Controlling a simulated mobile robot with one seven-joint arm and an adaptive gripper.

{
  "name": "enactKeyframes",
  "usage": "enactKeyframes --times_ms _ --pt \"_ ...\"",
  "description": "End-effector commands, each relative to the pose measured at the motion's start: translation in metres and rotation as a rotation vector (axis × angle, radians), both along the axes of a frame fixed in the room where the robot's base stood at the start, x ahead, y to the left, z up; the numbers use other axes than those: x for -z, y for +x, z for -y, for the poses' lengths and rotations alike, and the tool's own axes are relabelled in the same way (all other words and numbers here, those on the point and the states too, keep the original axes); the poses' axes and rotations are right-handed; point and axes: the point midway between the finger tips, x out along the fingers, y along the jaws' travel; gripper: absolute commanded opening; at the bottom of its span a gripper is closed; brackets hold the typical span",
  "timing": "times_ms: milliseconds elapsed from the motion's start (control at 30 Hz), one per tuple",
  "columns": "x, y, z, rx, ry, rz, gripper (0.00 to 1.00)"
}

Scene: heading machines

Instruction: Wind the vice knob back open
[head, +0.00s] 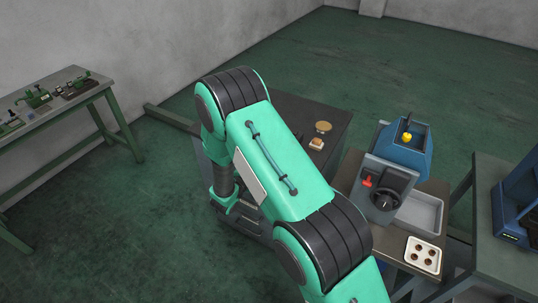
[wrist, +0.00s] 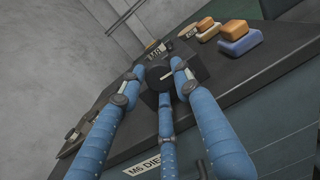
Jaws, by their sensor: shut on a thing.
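The vice knob (wrist: 167,76) is dark and round with a pale line on its face, in the middle of the wrist view. It sits on a dark block at the edge of a dark bench top. My gripper (wrist: 158,80) has blue jointed fingers, with their tips around the knob on its left, right and lower sides. It is shut on the knob. In the head view my green arm hides the gripper, the knob and most of the vice.
Open floor lies left.

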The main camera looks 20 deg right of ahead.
Motion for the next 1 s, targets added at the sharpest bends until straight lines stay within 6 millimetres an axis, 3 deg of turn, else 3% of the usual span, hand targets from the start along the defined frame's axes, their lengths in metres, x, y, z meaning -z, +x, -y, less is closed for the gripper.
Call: enactKeyframes --times_ms 467,1000 --pt "0.0036 -0.0033 0.0013 0.0 -0.089 -0.1 0.06" --pt "0.004 -0.0054 0.0031 0.001 -0.425 -0.437 0.06"
